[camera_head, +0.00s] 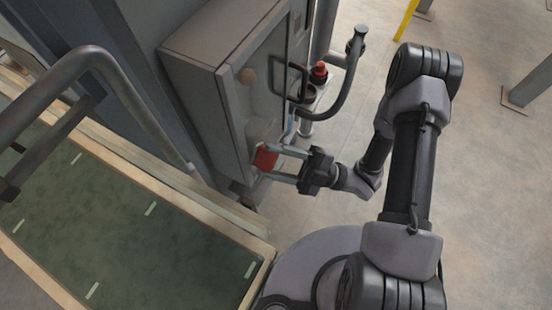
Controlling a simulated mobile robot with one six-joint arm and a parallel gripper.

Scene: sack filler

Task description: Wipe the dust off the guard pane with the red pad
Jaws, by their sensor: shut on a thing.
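The guard pane (262,95) is the glassy front of a grey cabinet and is seen at a steep slant. My gripper (268,160) is shut on the red pad (265,157), near the lower part of the pane. The pad is at or very close to the pane; I cannot tell whether it touches. The pad's wiping face is hidden from this view.
The grey cabinet (193,75) frames the pane. A curved grey rail (352,85) and a red-topped item (319,70) stand just right of the pane. A green-topped conveyor (165,245) with a wooden edge lies at lower left. Open floor (490,170) is at right.

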